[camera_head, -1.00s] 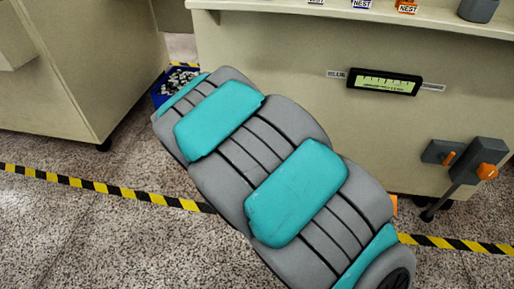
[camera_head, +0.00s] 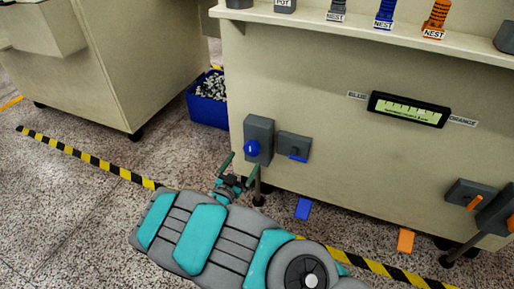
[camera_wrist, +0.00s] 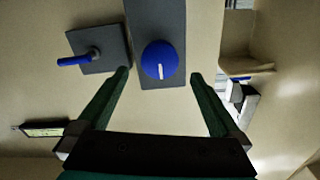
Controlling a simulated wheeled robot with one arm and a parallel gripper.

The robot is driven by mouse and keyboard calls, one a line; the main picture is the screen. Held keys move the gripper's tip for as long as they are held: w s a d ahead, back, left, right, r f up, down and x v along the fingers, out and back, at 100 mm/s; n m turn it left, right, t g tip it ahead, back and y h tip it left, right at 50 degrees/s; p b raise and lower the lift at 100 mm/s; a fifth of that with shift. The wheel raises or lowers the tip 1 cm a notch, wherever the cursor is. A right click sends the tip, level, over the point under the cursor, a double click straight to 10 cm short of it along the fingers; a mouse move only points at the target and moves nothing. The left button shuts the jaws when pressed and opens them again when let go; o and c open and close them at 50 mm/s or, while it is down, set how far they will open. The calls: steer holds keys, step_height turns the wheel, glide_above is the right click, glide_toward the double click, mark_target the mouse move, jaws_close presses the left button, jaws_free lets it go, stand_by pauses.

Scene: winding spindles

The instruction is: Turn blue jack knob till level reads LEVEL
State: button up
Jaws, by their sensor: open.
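The blue jack knob (camera_head: 251,148) is round with a white mark and sits on a tall grey box (camera_head: 260,130) on the left of the beige cabinet's front. In the wrist view the blue knob (camera_wrist: 159,60) is ahead, its white mark near upright. My gripper (camera_head: 239,168) is open and empty in front of it. In the wrist view its fingertips (camera_wrist: 161,76) stand on either side of the knob, with gaps showing; whether they reach its depth I cannot tell. The level display (camera_head: 408,108) is lit between BLUE and ORANGE labels; its small text is unreadable.
A grey plate with a blue lever (camera_head: 298,157) is right of the knob. A blue pedal (camera_head: 303,208) and an orange pedal (camera_head: 405,240) are low down. A blue bin (camera_head: 208,102) stands left. An orange lever (camera_head: 475,202) is far right. Labelled nests line the shelf.

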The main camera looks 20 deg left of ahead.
mark_target(250, 152)
steer(key=shift+w+d, duration=0.2)
steer(key=shift+w, duration=1.65)
steer(key=shift+w+d, duration=0.15)
steer(key=shift+w, duration=1.7)
steer(key=shift+c, duration=0.2)
steer(key=c, duration=1.3)
